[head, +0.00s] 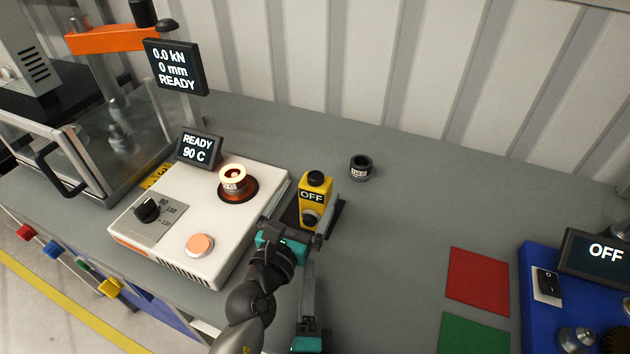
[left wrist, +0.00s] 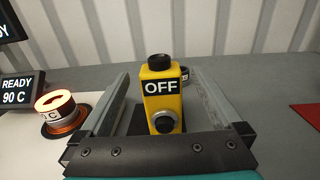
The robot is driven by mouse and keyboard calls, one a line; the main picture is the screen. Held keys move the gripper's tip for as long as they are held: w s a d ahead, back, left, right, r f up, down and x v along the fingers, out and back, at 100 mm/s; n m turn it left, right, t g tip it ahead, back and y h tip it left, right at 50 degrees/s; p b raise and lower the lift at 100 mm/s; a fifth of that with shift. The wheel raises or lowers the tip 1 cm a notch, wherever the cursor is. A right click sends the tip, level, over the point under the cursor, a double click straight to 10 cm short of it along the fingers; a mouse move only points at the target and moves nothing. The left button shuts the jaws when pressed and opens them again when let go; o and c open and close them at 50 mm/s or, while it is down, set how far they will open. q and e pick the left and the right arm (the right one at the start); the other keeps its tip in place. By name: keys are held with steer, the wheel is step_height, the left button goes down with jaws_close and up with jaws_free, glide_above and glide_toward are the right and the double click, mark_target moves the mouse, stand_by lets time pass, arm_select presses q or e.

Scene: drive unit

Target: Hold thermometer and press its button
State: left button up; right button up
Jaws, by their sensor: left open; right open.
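The yellow thermometer (head: 316,186) stands upright on the grey bench, with a black cap on top, an OFF display and a round dark, grey-rimmed part low on its front. It also shows in the left wrist view (left wrist: 162,108). My left gripper (head: 303,210) is open around it. In the left wrist view its fingers (left wrist: 156,82) lie on either side of the thermometer, with a visible gap on each side. My right gripper (head: 308,268) is open below it, nearer the bench's front edge, and appears empty; only part of it shows.
A white heater (head: 180,245) with a glowing ring (head: 233,178) and a READY 90 C display stands close on the left. A small dark ring (head: 360,168) lies behind right. Red (head: 478,280) and green (head: 472,335) squares and a blue unit (head: 540,310) are right. The bench between is clear.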

mark_target(311, 190)
arm_select(q)
steer(key=shift+x, duration=2.3)
jaws_close()
arm_select(e)
jaws_close()
arm_select(q)
steer(key=shift+a, duration=0.1)
stand_by(0.4)
